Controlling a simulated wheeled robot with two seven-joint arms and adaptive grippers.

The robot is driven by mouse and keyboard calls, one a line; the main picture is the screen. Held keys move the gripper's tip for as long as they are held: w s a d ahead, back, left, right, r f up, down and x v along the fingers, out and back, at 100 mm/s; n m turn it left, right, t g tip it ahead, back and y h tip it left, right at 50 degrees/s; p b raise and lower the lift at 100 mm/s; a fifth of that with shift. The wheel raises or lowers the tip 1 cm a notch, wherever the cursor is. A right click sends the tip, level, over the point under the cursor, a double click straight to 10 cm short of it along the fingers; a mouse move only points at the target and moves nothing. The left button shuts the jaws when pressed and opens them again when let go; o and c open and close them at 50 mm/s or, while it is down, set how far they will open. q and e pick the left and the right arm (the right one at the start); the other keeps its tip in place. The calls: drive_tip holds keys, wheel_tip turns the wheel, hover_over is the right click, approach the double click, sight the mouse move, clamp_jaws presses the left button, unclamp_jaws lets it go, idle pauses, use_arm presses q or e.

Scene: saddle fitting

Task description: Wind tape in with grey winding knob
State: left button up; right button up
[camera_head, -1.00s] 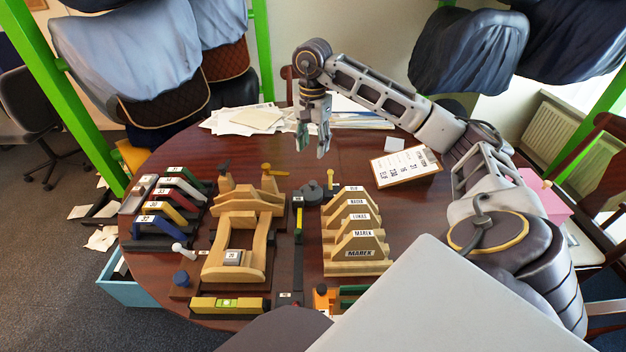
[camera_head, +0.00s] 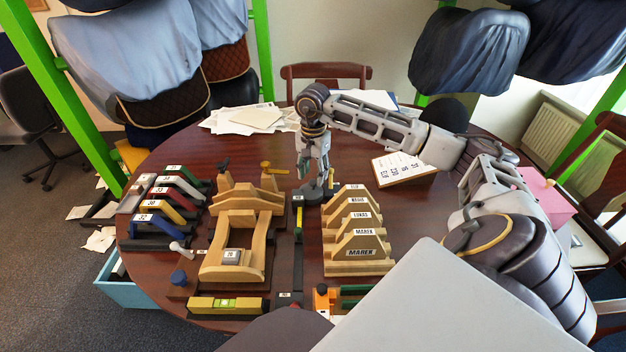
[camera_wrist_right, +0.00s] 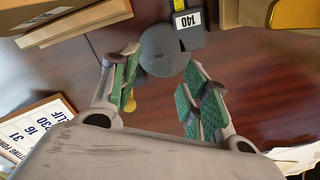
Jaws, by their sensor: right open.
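The tape measure (camera_head: 306,196) has a dark grey case and lies on the table between the wooden saddle form and the name-tagged wooden blocks. Its yellow tape (camera_head: 299,218) runs out toward the front, along a dark strip. In the right wrist view the round grey winding knob (camera_wrist_right: 163,52) shows from above, next to a label reading 140 (camera_wrist_right: 190,20). My right gripper (camera_head: 315,180) points down over the case and partly hides it. In the wrist view its open green-padded fingers (camera_wrist_right: 160,75) lie on both sides of the knob's near edge; contact cannot be told. My left gripper is out of view.
The wooden saddle form (camera_head: 235,240) stands left of the tape, and name-tagged wooden blocks (camera_head: 357,235) stand close on its right. Coloured numbered arches (camera_head: 165,205) are farther left. A printed card (camera_head: 400,168) stands at the right.

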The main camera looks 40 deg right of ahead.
sight(313, 185)
drive_tip(key=shift+f, duration=1.3)
drive_tip(key=shift+c, duration=0.4)
clamp_jaws()
